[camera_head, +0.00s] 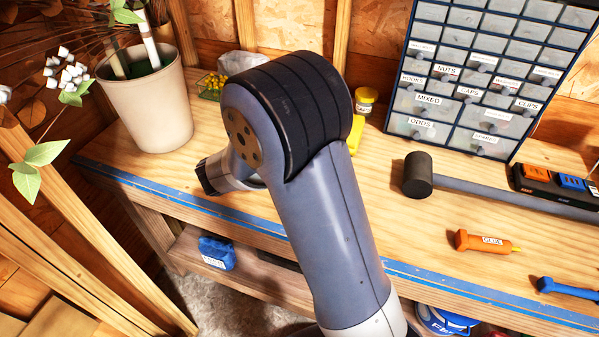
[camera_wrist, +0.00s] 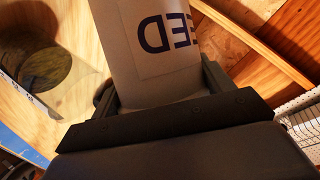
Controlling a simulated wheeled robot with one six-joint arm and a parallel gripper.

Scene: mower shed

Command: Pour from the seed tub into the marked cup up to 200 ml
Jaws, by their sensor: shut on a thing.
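The seed tub (camera_wrist: 122,68) is pale, with a label whose letters "EED" show upside down in the wrist view. My gripper (camera_wrist: 160,90) is shut on it, with a dark finger on each side. The tub's mouth is out of view, and I cannot tell how far it is tilted. Left of the tub in the wrist view is what looks like the clear marked cup (camera_wrist: 14,72), with brown, grain-like stuff inside. Its marks are too small to read.
On the bench (camera_head: 390,225) stand a plant pot (camera_head: 150,105) at left, a small yellow-lidded jar (camera_head: 366,101) and a drawer cabinet (camera_head: 470,75) behind. A mallet (camera_head: 418,175), an orange glue tube (camera_head: 480,241) and a blue tool (camera_head: 565,287) lie at right.

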